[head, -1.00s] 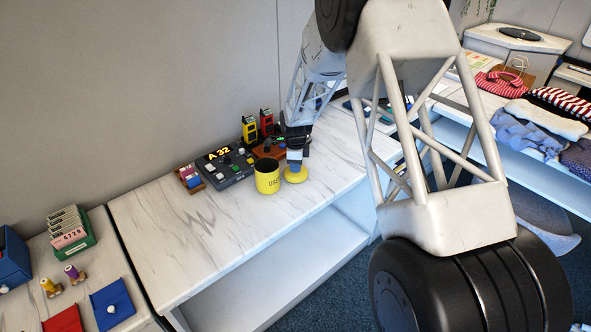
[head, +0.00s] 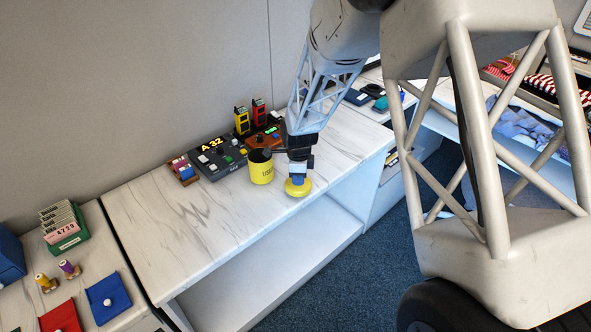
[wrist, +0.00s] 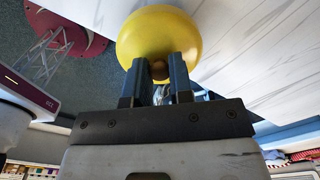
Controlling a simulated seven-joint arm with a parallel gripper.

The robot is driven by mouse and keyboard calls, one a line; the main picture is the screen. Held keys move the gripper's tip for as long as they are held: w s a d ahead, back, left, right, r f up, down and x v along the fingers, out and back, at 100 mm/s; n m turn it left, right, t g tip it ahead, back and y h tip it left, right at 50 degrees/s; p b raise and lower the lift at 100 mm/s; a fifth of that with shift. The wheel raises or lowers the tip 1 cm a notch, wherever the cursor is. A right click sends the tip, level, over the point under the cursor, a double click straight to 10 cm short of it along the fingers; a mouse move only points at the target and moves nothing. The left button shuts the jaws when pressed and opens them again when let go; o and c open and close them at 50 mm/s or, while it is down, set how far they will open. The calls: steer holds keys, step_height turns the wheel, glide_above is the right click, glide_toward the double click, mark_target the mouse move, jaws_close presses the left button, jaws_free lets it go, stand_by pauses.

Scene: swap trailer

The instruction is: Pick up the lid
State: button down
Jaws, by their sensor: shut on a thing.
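The lid (head: 298,189) is a round yellow disc at the front edge of the marble-look counter, to the right of the yellow cup. My gripper (head: 299,179) is right above it, with its blue fingers shut on the lid's knob. In the wrist view the yellow lid (wrist: 158,38) sits between and beyond the two fingers (wrist: 158,72), and a brown knob shows between them. The yellow cup (head: 262,170) stands upright with its dark opening uncovered. Whether the lid is clear of the counter is hard to tell.
Behind the cup are a control box reading A 32 (head: 215,155), a small brown device (head: 262,140) and yellow and red handsets (head: 242,120). The counter's left part (head: 180,225) is clear. A green card holder (head: 68,238) stands far left.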

steer(key=shift+s+d+r, duration=0.1)
steer(key=shift+s+d, duration=0.05)
steer(key=shift+s, duration=0.35)
steer(key=shift+s+d, duration=0.15)
steer(key=shift+s, duration=0.35)
